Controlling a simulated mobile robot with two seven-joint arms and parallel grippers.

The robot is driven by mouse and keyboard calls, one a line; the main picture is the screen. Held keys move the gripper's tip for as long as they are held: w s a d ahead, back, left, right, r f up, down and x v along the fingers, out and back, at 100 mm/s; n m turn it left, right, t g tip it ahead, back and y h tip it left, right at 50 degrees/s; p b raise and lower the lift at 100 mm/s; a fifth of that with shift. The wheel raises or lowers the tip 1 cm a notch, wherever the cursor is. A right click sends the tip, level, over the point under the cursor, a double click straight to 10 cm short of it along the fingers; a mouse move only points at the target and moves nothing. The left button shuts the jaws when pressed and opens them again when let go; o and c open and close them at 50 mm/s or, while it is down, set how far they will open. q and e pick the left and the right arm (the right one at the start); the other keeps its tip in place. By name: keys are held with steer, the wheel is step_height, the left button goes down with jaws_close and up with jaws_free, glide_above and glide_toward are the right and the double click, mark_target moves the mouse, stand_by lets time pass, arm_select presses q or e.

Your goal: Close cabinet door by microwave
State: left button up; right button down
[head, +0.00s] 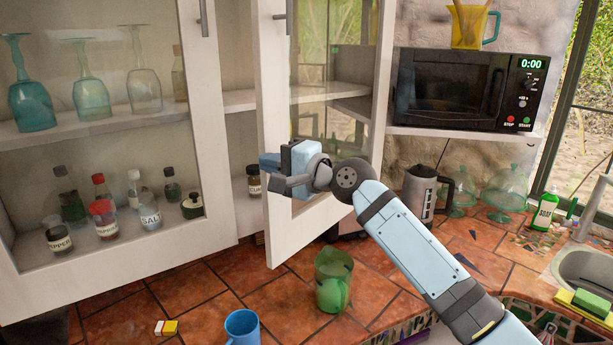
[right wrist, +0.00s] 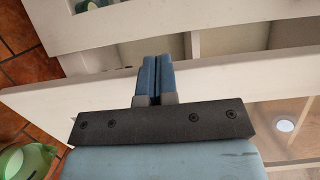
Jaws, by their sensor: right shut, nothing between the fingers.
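The cabinet door (head: 274,100) by the microwave (head: 445,88) stands ajar, swung out over the counter. It has a white frame, a glass pane and a metal handle (head: 290,17) near its top. Its free edge is on the left, with shelf space showing behind it. My right gripper (head: 270,163) is shut and empty at the door's left stile. In the right wrist view, its blue fingers (right wrist: 155,78) lie over the white door frame (right wrist: 235,80); I cannot tell whether they touch it. My left gripper is not in view.
A green pitcher (head: 332,280) and a blue mug (head: 242,327) stand on the tiled counter (head: 200,290) below the door. A kettle (head: 420,192) stands behind my right forearm. Another glass cabinet door (head: 215,150) with glasses and jars behind it is at left.

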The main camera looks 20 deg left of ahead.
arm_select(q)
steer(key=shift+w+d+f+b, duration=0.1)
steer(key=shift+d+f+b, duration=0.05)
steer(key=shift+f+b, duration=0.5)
arm_select(e)
steer(key=w+a+t, duration=0.1)
steer(key=w+a, duration=0.2)
steer(key=a, duration=0.5)
steer(key=shift+a+m, duration=0.3)
steer(key=shift+a, duration=0.05)
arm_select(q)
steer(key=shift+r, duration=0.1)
arm_select(e)
steer(key=shift+d, duration=0.15)
